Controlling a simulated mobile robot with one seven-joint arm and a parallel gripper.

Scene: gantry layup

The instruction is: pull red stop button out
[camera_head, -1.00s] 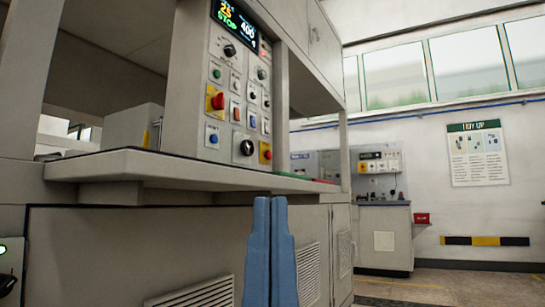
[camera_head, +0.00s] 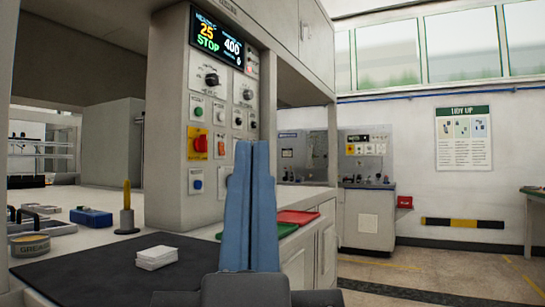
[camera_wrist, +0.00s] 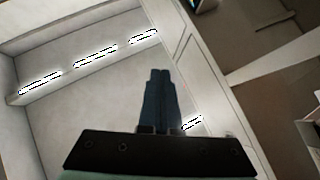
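The grey control panel (camera_head: 207,108) stands left of centre in the head view. A red control on a yellow plate (camera_head: 198,144) is on its left side, and I cannot tell whether it is pushed in or out. The panel's lower right, where a second red button on yellow showed earlier, is hidden behind my gripper. My gripper (camera_head: 252,144) points up in front of the panel, its two blue fingers together with nothing visible between them. The wrist view also shows my gripper (camera_wrist: 160,72) with its fingers together; no button shows there.
A display (camera_head: 217,38) tops the panel. Below it are a green button (camera_head: 198,111) and a blue button (camera_head: 197,184). The counter holds a dark mat (camera_head: 90,272), white cards (camera_head: 157,257), a yellow-tipped tool (camera_head: 127,208), and green and red trays (camera_head: 297,217). Open floor lies at right.

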